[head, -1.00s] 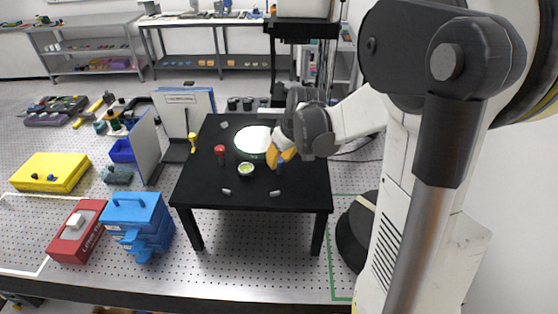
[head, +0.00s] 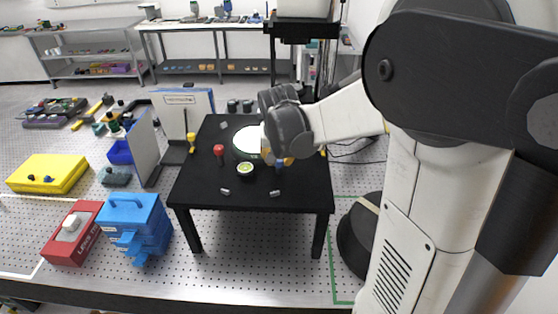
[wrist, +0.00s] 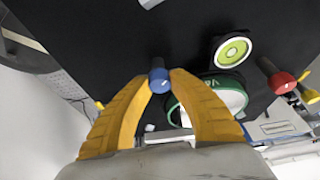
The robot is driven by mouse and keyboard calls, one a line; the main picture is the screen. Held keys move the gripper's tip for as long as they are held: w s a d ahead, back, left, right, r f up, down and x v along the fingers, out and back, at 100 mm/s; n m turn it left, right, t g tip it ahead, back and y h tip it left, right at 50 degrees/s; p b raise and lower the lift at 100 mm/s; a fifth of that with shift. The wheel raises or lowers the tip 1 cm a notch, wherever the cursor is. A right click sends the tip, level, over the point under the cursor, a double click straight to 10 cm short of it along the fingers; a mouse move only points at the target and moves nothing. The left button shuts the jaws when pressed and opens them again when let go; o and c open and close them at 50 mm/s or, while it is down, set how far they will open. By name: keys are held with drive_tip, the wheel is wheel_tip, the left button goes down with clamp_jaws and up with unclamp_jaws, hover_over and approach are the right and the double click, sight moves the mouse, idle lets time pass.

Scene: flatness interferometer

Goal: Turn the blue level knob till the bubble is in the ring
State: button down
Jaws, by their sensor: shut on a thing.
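The blue level knob (wrist: 159,78) stands between the tips of my gripper's yellow fingers (wrist: 159,82) in the wrist view. My gripper is shut on it. In the head view the fingers are partly hidden by my wrist, and a bit of the blue knob (head: 279,165) shows below them. The round bubble level (head: 245,170), yellow-green with a pale rim, sits on the black table left of the knob. It also shows in the wrist view (wrist: 232,50). The bubble is too small to place surely against the ring.
The black table (head: 210,185) also carries a green-rimmed white disc (head: 248,138), a red knob (head: 219,150) and small grey blocks. A yellow knob (head: 191,137) stands at its left edge, near upright panels. The table's front is mostly clear.

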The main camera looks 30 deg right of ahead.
idle(0.3)
drive_tip(key=c, duration=1.2)
unclamp_jaws()
drive_tip(key=v, duration=1.2)
drive_tip(key=shift+w+a, duration=0.1)
drive_tip(key=shift+w, duration=0.05)
